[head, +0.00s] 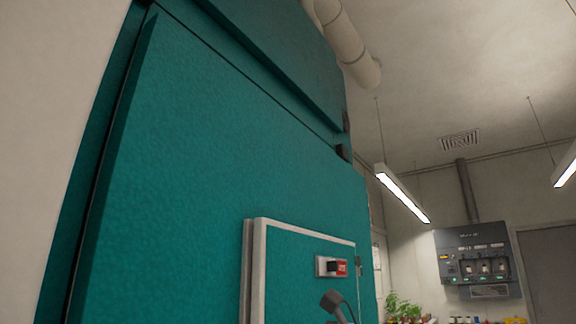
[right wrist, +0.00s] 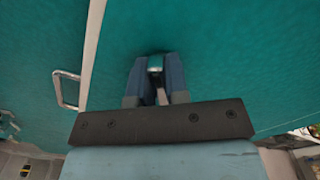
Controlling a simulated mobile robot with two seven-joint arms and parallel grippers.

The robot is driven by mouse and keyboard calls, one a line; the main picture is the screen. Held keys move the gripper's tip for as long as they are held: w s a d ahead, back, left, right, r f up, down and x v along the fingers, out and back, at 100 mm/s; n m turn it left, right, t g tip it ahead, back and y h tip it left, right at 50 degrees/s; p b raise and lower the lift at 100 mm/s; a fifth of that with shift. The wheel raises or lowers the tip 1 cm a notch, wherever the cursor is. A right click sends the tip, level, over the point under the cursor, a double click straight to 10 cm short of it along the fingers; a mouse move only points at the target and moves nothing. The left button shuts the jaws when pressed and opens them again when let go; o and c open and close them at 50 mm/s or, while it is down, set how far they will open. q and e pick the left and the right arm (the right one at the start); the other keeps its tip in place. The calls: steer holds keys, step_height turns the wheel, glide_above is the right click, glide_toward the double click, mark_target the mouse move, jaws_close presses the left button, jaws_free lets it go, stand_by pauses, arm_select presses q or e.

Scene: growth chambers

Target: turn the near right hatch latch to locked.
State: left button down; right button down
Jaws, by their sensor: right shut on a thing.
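In the right wrist view my right gripper (right wrist: 156,82) is shut on a small shiny metal piece, which I take to be the hatch latch (right wrist: 155,63). The fingers hide most of it, so I cannot read its turn position. It sits against a teal panel (right wrist: 220,60). In the head view a white-framed hatch (head: 300,262) is on the teal chamber front, with a small red-and-white fitting (head: 337,267) near its top.
The teal chamber (head: 200,160) fills much of the head view. A D-shaped metal handle (right wrist: 63,90) stands left of a pale strip (right wrist: 92,45) beside my right gripper. A grey wall unit (head: 478,262) and plants (head: 403,307) are farther back right.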

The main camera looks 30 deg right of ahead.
steer(key=n+b, duration=0.1)
steer(key=n, duration=0.1)
steer(key=shift+s+f+n+b, duration=0.1)
steer(key=shift+n+b, duration=0.3)
steer(key=shift+a+n, duration=0.15)
steer(key=shift+n, duration=0.35)
steer(key=shift+s+a+n+b, duration=0.1)
steer(key=shift+s+n+b, duration=0.1)
steer(key=shift+n+b, duration=0.25)
steer(key=shift+s+n+b, duration=0.15)
steer(key=shift+n+b, duration=0.25)
steer(key=shift+n, duration=0.45)
steer(key=shift+r+n+b, duration=0.2)
steer(key=shift+n+b, duration=0.1)
steer(key=shift+n, duration=0.7)
arm_select(q)
steer(key=shift+d+f+t, duration=0.15)
steer(key=shift+f+t, duration=0.15)
steer(key=shift+f, duration=0.55)
arm_select(e)
steer(key=shift+d+r+n, duration=0.15)
steer(key=shift+d+n, duration=0.05)
steer(key=shift+n, duration=0.5)
steer(key=c, duration=1.1)
jaws_free()
steer(key=shift+r, duration=0.1)
steer(key=shift+a, duration=0.15)
